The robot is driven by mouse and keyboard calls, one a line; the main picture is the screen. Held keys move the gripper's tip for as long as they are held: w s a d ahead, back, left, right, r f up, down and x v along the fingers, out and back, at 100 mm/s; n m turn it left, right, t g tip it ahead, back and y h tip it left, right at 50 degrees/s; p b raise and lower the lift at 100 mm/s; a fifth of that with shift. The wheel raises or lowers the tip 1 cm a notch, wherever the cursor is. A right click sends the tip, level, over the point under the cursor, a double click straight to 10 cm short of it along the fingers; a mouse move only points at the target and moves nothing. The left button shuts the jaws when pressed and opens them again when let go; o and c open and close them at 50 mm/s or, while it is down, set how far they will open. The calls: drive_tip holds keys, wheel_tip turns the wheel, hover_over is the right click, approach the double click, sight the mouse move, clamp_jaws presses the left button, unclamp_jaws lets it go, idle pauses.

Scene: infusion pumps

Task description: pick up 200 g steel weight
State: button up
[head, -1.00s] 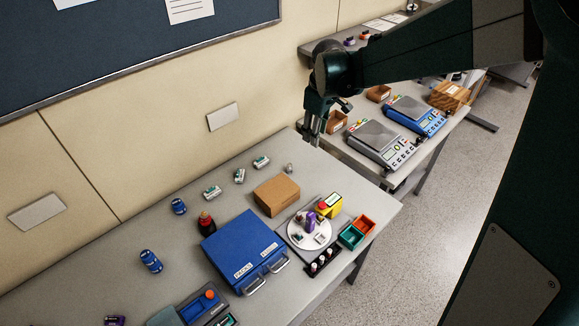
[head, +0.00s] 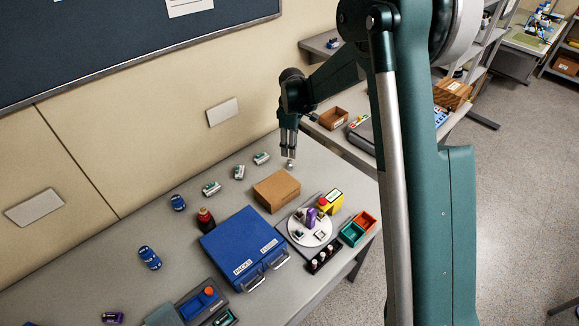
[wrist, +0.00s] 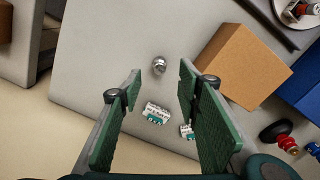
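My gripper (head: 289,150) points down just above the weight in the head view. In the wrist view my gripper (wrist: 158,85) is open, with its two green pads wide apart and nothing between them. Whether its tips are level with the weight is hard to tell.
Bare table lies around the weight.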

sight(289, 160)
drive_tip(key=shift+w+a+f, duration=0.2)
drive_tip(key=shift+a+f, duration=0.1)
drive_tip(key=shift+f, duration=0.3)
drive_tip(key=shift+f, duration=0.1)
drive_tip(key=shift+f, duration=1.2)
drive_tip(key=shift+a+f, duration=0.1)
drive_tip(key=shift+f, duration=2.5)
drive_tip(key=c, duration=1.1)
